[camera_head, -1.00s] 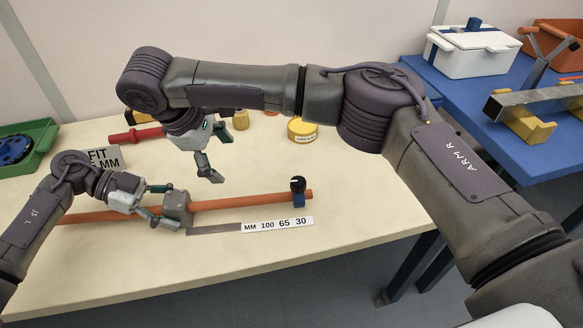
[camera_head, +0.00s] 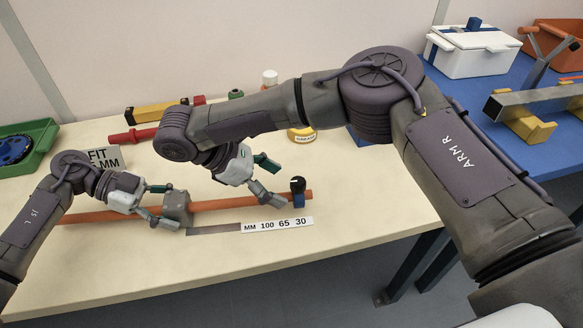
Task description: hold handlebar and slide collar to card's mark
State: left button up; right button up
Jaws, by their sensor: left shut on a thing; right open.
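The orange-brown handlebar (camera_head: 232,204) lies across the table and passes through a grey block (camera_head: 177,207). The collar (camera_head: 298,187), blue with a black top bearing a white line, sits near the bar's right end. My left gripper (camera_head: 161,205) is shut on the handlebar just left of the grey block. My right gripper (camera_head: 274,180) is open, its fingertips just left of the collar and apart from it. The card (camera_head: 105,158) reads "FIT" and "MM"; my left arm hides its number. A scale strip (camera_head: 277,225) below the bar reads MM 100 65 30.
A red-handled tool (camera_head: 135,135), a yellow block (camera_head: 150,112) and a yellow round tin (camera_head: 301,135) lie behind the bar. A green tray (camera_head: 40,133) is at the far left. The table front is clear.

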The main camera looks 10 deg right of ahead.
aim_at(292, 192)
jog(key=shift+x, duration=2.95)
jog(key=c, duration=1.4)
